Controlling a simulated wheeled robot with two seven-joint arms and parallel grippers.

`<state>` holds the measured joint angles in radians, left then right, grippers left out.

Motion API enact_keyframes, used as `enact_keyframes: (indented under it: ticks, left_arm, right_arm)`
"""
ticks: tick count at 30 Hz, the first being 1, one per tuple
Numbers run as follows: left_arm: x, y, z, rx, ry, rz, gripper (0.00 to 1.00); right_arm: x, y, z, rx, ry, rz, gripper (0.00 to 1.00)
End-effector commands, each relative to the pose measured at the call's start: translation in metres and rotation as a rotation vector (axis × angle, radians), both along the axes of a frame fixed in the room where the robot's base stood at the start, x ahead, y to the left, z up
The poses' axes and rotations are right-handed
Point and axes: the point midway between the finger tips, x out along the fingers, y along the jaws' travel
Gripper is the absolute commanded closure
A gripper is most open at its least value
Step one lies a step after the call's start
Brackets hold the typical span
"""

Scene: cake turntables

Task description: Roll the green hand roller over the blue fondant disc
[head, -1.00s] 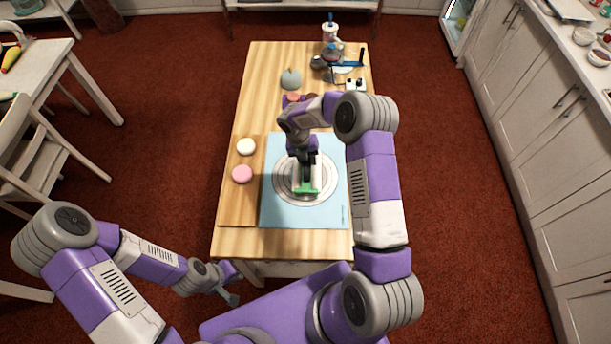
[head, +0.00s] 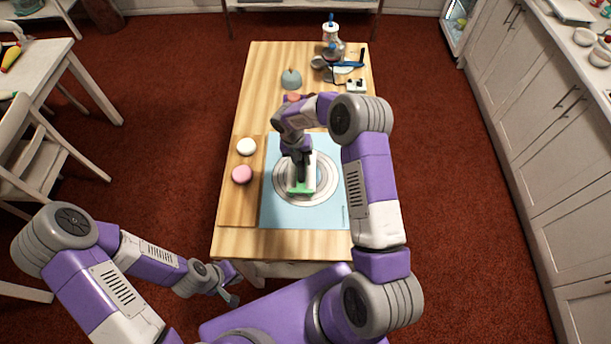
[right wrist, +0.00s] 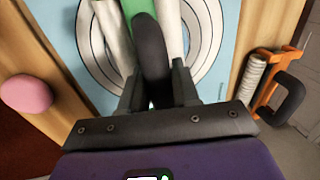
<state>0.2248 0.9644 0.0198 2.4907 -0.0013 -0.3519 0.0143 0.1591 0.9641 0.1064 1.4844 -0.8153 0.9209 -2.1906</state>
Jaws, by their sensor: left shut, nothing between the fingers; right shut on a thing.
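The green hand roller (head: 299,189) is over the ringed circle on the light blue mat (head: 334,213), with its white parts beside the gripper. My right gripper (head: 302,174) points down and is shut on the roller. In the right wrist view, the roller's black handle (right wrist: 150,55) lies between the fingers, with green and white parts beyond. I cannot make out the blue fondant disc; the roller and hand cover the circle's middle. I cannot tell whether the roller touches anything below. My left gripper (head: 230,285) is shut and empty, low by the table's near left corner.
A white disc (head: 246,147) and a pink disc (head: 242,174) lie on the wooden board (head: 238,207) left of the mat. An orange-framed tool (right wrist: 263,88) shows right of the mat in the right wrist view. A blue-grey dome (head: 291,80) and several utensils crowd the far end.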

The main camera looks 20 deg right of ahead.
Motion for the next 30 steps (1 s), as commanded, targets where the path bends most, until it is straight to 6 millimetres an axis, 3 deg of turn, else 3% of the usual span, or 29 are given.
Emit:
enact_keyframes:
  ticks: [30]
  left_arm:
    - [0.000, 0.000, 0.004, 0.000, 0.000, 0.000, 1.00]
  right_arm:
    - [-0.018, -0.026, -0.007, -0.002, 0.019, -0.002, 1.00]
